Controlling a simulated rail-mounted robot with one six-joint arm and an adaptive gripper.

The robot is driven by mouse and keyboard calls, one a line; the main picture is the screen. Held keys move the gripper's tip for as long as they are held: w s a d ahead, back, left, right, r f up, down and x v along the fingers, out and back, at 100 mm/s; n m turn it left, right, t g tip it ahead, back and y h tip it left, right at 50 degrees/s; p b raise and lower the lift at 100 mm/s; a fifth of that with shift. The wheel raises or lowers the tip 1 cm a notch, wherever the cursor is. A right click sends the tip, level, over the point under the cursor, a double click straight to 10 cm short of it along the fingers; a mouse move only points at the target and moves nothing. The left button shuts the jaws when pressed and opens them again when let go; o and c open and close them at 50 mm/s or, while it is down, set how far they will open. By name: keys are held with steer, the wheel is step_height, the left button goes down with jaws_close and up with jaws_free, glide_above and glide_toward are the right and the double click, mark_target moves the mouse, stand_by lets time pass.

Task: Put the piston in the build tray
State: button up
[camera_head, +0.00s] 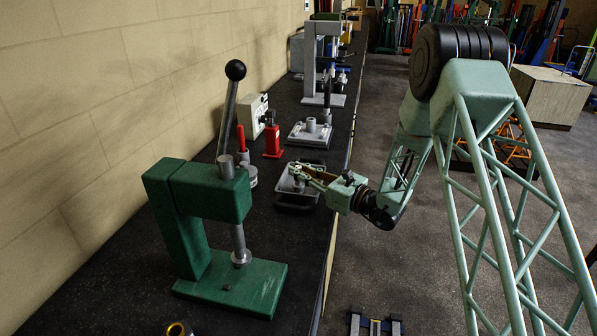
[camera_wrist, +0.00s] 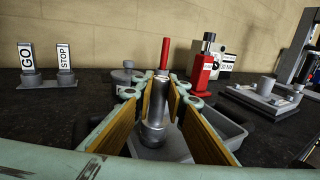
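The piston (camera_wrist: 157,112), a silver metal cylinder, stands upright in the grey tray (camera_wrist: 222,126) on the bench. Its foot shows between the finger pads in the wrist view. My gripper (camera_wrist: 160,92) points towards the wall, with its fingers on either side of the piston. The fingers are apart, and narrow gaps seem to show beside the piston; contact is not clear. In the head view my gripper (camera_head: 299,172) is over the tray (camera_head: 295,205), and the fingers partly hide the piston.
A green lever press (camera_head: 202,195) stands nearer on the bench. Behind the tray are a red rod (camera_head: 240,138), a red jack-like post (camera_head: 272,142) and a white box (camera_head: 253,114). A grey plate with a boss (camera_head: 310,132) lies further along. GO (camera_wrist: 27,62) and STOP (camera_wrist: 65,62) signs stand at left.

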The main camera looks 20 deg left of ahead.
steer(key=o, duration=0.4)
steer(key=shift+r, duration=0.2)
steer(key=v, duration=1.2)
steer(key=shift+p, duration=0.35)
stand_by(0.5)
steer(key=shift+r, duration=0.1)
